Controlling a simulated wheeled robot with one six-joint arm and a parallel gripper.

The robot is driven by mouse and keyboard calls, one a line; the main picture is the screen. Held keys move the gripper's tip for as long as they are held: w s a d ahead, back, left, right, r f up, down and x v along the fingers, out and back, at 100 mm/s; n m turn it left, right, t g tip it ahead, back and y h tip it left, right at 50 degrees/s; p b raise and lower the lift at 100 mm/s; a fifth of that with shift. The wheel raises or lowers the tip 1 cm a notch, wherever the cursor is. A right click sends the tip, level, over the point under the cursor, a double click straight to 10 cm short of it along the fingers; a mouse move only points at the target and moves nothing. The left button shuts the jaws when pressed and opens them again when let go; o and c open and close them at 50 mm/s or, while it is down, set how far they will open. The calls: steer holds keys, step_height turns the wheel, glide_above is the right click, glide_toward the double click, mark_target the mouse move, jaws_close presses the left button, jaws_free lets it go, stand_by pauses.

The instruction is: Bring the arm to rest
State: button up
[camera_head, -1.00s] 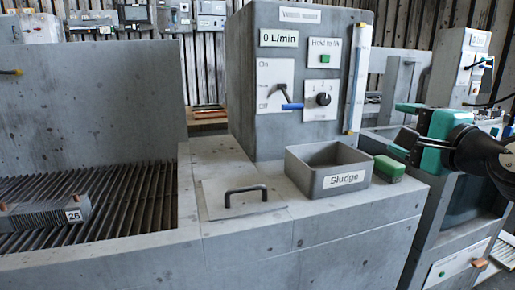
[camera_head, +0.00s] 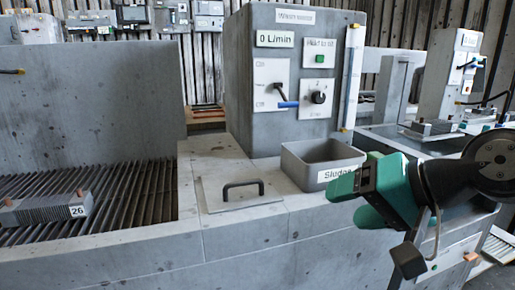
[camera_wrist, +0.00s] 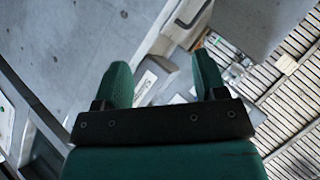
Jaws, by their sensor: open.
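My gripper (camera_head: 352,200) is at the right of the head view, in front of the counter's right end, its green fingers pointing left. In the wrist view its two fingers (camera_wrist: 162,70) stand apart with nothing between them. The gripper overlaps the right part of the grey bin labelled Sludge (camera_head: 305,165) in the head view; I cannot tell whether they touch. The green block seen earlier beside the bin is mostly or wholly hidden behind my gripper.
A grey control box (camera_head: 290,80) with a lever, knob and 0 L/min label stands behind the bin. A lid with a black handle (camera_head: 243,190) lies on the counter. A finned part marked 26 (camera_head: 45,209) rests on the grating (camera_head: 125,200) at left.

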steer(key=s+f+n+g+h, duration=0.45)
steer(key=s+n+g, duration=0.45)
steer(key=s, duration=0.5)
step_height(320, 180, up, 17)
steer(key=t+p, duration=0.1)
steer(key=p, duration=1.6)
steer(key=shift+w+d+t, duration=0.3)
steer(key=shift+w+d, duration=0.05)
steer(key=shift+y, duration=0.25)
